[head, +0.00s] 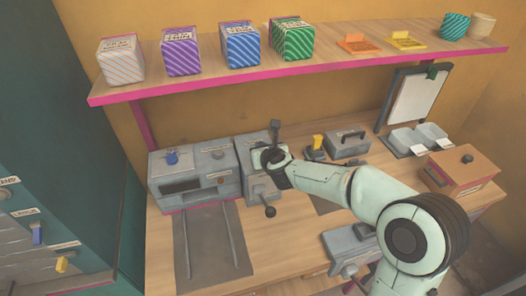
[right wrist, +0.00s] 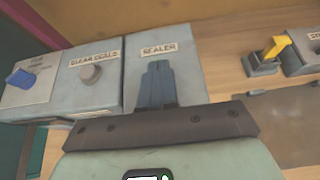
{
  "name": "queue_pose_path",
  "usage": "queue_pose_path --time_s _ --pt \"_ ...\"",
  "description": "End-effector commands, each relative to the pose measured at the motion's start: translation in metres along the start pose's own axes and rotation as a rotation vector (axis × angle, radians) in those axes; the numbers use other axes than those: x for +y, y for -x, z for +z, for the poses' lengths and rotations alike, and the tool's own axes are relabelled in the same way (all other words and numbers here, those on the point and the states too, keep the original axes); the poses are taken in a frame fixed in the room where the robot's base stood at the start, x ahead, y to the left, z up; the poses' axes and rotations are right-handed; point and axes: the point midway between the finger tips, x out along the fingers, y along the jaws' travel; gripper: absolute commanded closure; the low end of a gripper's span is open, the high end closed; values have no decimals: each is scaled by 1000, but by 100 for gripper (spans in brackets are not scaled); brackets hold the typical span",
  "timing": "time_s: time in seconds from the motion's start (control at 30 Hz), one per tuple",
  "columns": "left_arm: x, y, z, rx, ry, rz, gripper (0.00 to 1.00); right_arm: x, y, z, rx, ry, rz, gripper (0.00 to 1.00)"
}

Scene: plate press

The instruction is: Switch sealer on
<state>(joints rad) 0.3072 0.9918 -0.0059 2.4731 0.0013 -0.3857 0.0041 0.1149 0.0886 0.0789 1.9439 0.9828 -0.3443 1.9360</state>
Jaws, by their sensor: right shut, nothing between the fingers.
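The sealer is a grey box (head: 262,190) on the bench, and its SEALER label (right wrist: 158,50) shows in the right wrist view. My right gripper (right wrist: 157,85) is shut and empty, with its fingertips over the sealer's top just below that label. In the head view my right gripper (head: 266,156) covers part of the box's top. No switch shows clearly on the sealer; the fingers and hand hide that spot. I cannot tell whether the fingers touch anything. A dark ball-ended lever (head: 270,211) sticks out at the sealer's front. My left gripper is not in view.
Left of the sealer stands a grey unit with a blue knob (head: 172,157) and a grey CLEAR DIALS knob (right wrist: 93,73). A yellow-handled lever (right wrist: 275,47) stands to the right. A shelf (head: 200,68) with several boxes runs above. A railed dark mat (head: 212,250) lies in front.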

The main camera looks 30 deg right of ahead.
Motion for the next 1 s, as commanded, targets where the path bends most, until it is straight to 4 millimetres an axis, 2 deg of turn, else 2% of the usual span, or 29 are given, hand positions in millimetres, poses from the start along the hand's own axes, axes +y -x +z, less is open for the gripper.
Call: queue_pose_path --time_s 0.17,0.6,1.0 --pt "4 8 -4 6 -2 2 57 0 -2 8 -2 0 -1 100" --pt "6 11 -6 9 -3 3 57 0 -18 28 -1 0 0 100" --pt "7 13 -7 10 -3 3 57 0 -21 31 -1 0 0 100"
